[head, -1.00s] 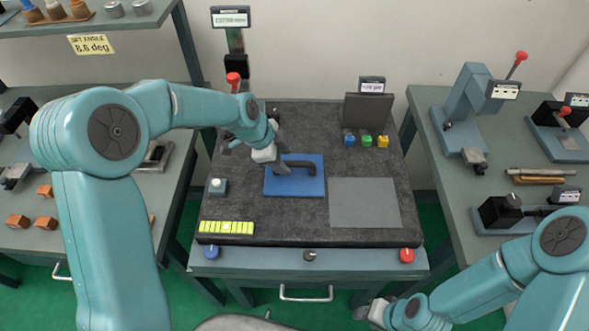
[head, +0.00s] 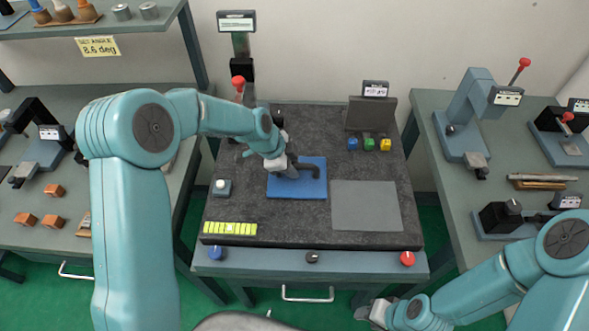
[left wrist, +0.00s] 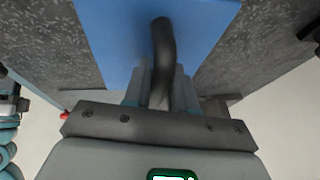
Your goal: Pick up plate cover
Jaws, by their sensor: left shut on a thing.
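The plate cover (head: 313,188) is a flat blue rectangle with a dark arched handle (head: 310,168). It lies level over the dark speckled worktop, and I cannot tell whether it touches the surface. My left gripper (head: 291,171) is shut on the left part of the handle. In the left wrist view the fingers (left wrist: 161,88) stand on both sides of the black handle (left wrist: 163,45), with the blue cover (left wrist: 105,30) behind. My right gripper (head: 372,312) is low at the front, away from the cover; its jaws are too small to read.
A grey square plate (head: 366,205) lies right of the cover. Blue, green and yellow blocks (head: 369,144) stand behind it. A white-topped button box (head: 221,187) and a yellow-green strip (head: 229,228) are at the left. A red-knobbed lever (head: 238,82) rises behind my left arm.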

